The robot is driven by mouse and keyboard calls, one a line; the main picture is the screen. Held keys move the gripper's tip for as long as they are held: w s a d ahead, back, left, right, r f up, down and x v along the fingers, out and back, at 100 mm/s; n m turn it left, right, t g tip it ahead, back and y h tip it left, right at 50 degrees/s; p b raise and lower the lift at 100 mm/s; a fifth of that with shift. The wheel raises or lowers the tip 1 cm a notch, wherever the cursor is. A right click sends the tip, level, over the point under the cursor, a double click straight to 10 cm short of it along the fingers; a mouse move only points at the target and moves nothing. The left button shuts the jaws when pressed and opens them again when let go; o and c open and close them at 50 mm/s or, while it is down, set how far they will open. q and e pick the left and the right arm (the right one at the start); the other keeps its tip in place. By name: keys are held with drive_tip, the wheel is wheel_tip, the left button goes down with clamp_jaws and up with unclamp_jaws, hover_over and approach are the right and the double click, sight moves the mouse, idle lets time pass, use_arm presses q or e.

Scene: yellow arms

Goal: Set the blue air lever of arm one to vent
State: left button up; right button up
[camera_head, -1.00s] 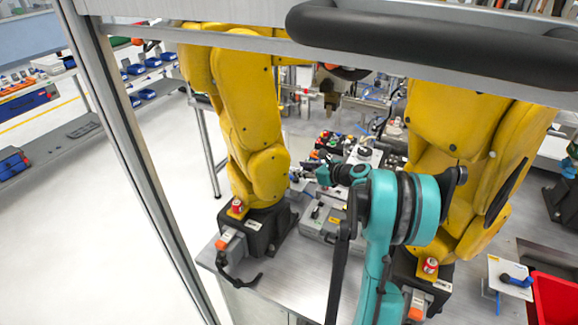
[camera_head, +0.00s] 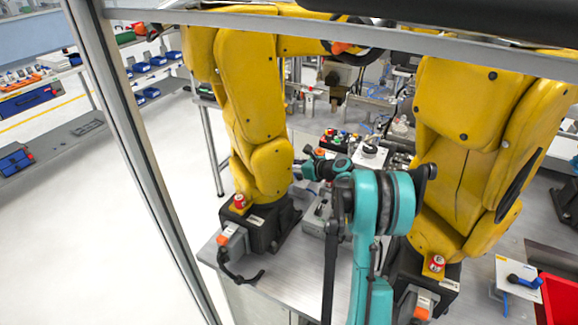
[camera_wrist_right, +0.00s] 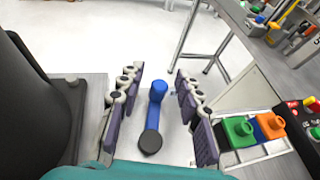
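A blue lever (camera_wrist_right: 158,98) with a dark round end (camera_wrist_right: 150,142) shows in the right wrist view. It lies between the two finger rows of my right gripper (camera_wrist_right: 158,80), with a gap on both sides. That gripper is open. In the head view my teal right arm reaches in from the bottom, and its gripper (camera_head: 308,168) is beside the base of the left yellow arm (camera_head: 255,110). The lever there is hidden by the gripper and arm. Another blue lever (camera_head: 524,281) sits on a pale plate at the lower right of the head view. My left gripper is not in view.
The right yellow arm (camera_head: 470,140) stands close to my right arm. A green block (camera_wrist_right: 238,130) and an orange block (camera_wrist_right: 270,124) are right of the gripper in the wrist view. A red bin (camera_head: 560,298) is at lower right. Frame bars cross the head view.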

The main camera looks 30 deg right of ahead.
clamp_jaws()
drive_tip(key=shift+s+a+n+g+y, duration=0.15)
drive_tip(key=shift+a+n+g+y, duration=0.2)
drive_tip(key=shift+n+y, duration=0.5)
drive_tip(key=shift+s+a+n+g+y, duration=0.15)
drive_tip(key=shift+a+n+g+y, duration=0.2)
drive_tip(key=shift+n+y, duration=0.45)
drive_tip(key=shift+o, duration=0.6)
unclamp_jaws()
drive_tip(key=shift+d, duration=0.1)
drive_tip(key=v, duration=0.7)
drive_tip(key=shift+s+d, duration=0.1)
drive_tip(key=shift+s, duration=0.1)
